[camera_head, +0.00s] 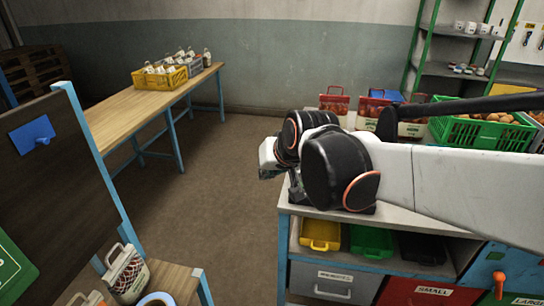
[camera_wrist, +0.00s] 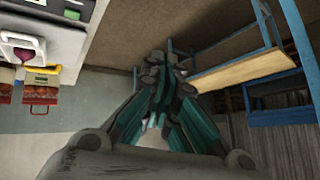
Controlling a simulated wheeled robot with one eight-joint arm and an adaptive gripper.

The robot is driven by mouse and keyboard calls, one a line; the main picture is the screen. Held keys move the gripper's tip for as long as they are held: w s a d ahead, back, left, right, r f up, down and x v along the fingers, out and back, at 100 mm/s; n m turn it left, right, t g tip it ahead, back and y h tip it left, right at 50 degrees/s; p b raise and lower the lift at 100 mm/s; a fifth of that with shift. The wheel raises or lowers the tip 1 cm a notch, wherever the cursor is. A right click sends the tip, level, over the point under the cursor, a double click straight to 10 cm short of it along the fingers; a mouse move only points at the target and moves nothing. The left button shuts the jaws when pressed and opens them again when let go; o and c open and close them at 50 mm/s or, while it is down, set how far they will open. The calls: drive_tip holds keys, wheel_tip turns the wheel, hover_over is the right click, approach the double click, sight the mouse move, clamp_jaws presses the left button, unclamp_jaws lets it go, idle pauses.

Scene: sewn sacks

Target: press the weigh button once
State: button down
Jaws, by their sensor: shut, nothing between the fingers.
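My gripper (camera_wrist: 165,65) shows in the wrist view with its dark green fingers closed together and nothing between them. In the head view my arm covers much of the worktop (camera_head: 400,216), and the gripper is mostly hidden behind the black wrist joints. I cannot make out a weigh button in either view. In the wrist view a white unit (camera_wrist: 18,38) with a dark red item on it stands at the upper left, apart from the fingers. I cannot tell whether it is the scale.
Red-topped sacks (camera_head: 334,103) and a green crate (camera_head: 470,131) stand behind my arm. Yellow (camera_head: 320,235), green and black bins sit under the worktop. A wooden table (camera_head: 135,107) with a yellow crate (camera_head: 160,79) is at the back left. The floor between is clear.

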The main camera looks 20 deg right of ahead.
drive_tip(key=w+d+f+m+p, duration=0.1)
drive_tip(key=w+d+f+m, duration=0.2)
drive_tip(key=w+d, duration=0.4)
drive_tip(key=w+d+f+m, duration=0.3)
drive_tip(key=w+d+f, duration=0.2)
drive_tip(key=d, duration=0.8)
drive_tip(key=shift+w+d+f+t+h+p, duration=0.3)
drive_tip(key=shift+w+f+p, duration=0.1)
drive_tip(key=shift+w, duration=0.55)
drive_tip(key=shift+f, duration=0.1)
wheel_tip(320, 180, down, 9)
drive_tip(key=b, duration=0.6)
drive_tip(key=shift+a, duration=0.1)
drive_tip(key=shift+b, duration=0.3)
drive_tip(key=shift+f+b, duration=0.25)
drive_tip(key=shift+b, duration=0.05)
